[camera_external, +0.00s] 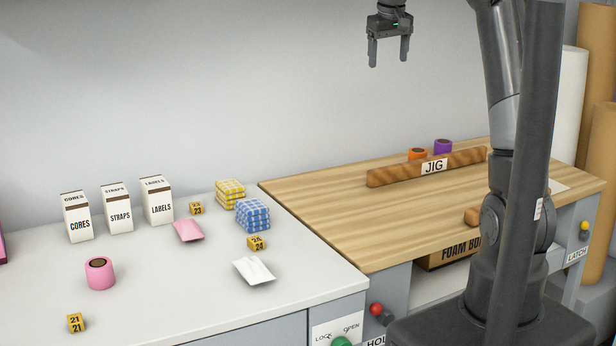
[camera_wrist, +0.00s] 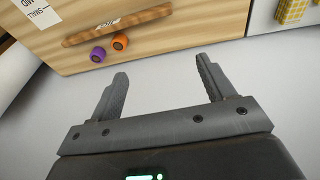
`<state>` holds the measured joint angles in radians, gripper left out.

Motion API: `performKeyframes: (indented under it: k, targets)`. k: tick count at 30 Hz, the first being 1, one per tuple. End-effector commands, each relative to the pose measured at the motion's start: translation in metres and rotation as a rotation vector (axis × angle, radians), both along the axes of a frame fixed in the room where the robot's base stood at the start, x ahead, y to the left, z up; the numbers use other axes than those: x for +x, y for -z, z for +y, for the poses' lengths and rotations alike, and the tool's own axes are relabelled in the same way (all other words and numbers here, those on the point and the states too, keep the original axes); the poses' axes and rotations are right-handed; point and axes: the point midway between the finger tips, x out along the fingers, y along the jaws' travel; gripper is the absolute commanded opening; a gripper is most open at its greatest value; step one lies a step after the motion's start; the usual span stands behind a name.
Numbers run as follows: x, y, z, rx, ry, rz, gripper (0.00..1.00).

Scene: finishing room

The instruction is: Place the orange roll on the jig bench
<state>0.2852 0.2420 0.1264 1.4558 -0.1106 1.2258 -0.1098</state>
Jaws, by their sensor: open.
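The orange roll (camera_external: 418,154) rests on the wooden jig bench (camera_external: 330,200), behind the long brown bar labelled JIG (camera_external: 385,175). The purple roll (camera_external: 443,146) is beside it on the right. In the wrist view the orange roll (camera_wrist: 120,41) and the purple roll (camera_wrist: 98,54) lie close together by the bar (camera_wrist: 115,26) near the bench edge. My gripper (camera_external: 389,52) is open and empty, raised high above the back of the bench, pointing down. In the wrist view its fingers (camera_wrist: 162,88) are spread with only pale grey surface between them.
A white counter (camera_external: 180,285) at left carries a pink roll (camera_external: 99,273), white boxes (camera_external: 118,208), folded checked cloths (camera_external: 252,214), small yellow number blocks (camera_external: 76,322) and packets (camera_external: 254,271). Tall rolls (camera_external: 572,110) stand at right. The bench's left part is clear.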

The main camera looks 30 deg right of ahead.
Motion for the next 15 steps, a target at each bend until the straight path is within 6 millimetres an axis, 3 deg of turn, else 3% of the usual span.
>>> performKeyframes:
  k: [7,15]
  targets:
    - [-0.085,-0.022,0.049,-0.007,-0.022,-0.072,0.75]
    - [-0.181,-0.014,0.085,0.011,-0.037,-0.151,0.75]
